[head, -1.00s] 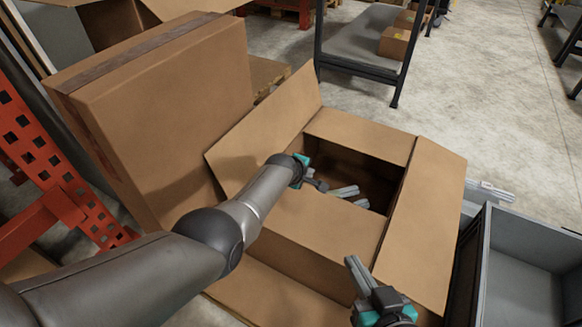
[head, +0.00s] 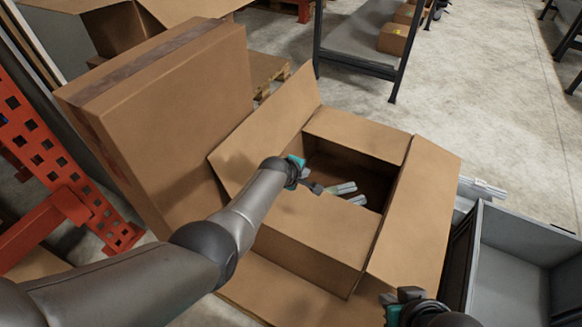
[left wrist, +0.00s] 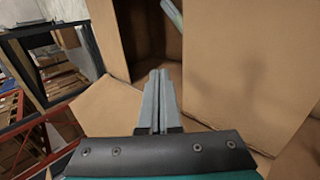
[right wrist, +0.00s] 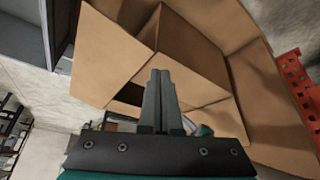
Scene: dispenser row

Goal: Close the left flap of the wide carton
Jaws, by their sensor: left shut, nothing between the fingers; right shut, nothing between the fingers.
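The wide carton (head: 305,262) stands open at the centre of the head view. Its left flap (head: 262,135) stands up and leans outward, away from the dark opening. My left gripper (head: 350,195) is shut and empty over the opening, on the inner side of the left flap; my forearm crosses the flap's near end. In the left wrist view its fingers (left wrist: 158,100) are together beside cardboard panels. My right gripper (head: 392,298) is low, near the right flap (head: 418,205), its fingers mostly hidden. In the right wrist view its fingers (right wrist: 160,100) are shut, with the carton beyond.
A tall closed box (head: 165,120) stands close on the left, behind the left flap. An orange rack post (head: 65,180) is further left. A grey bin (head: 520,255) is on the right. A dark-framed shelf (head: 360,45) stands at the back.

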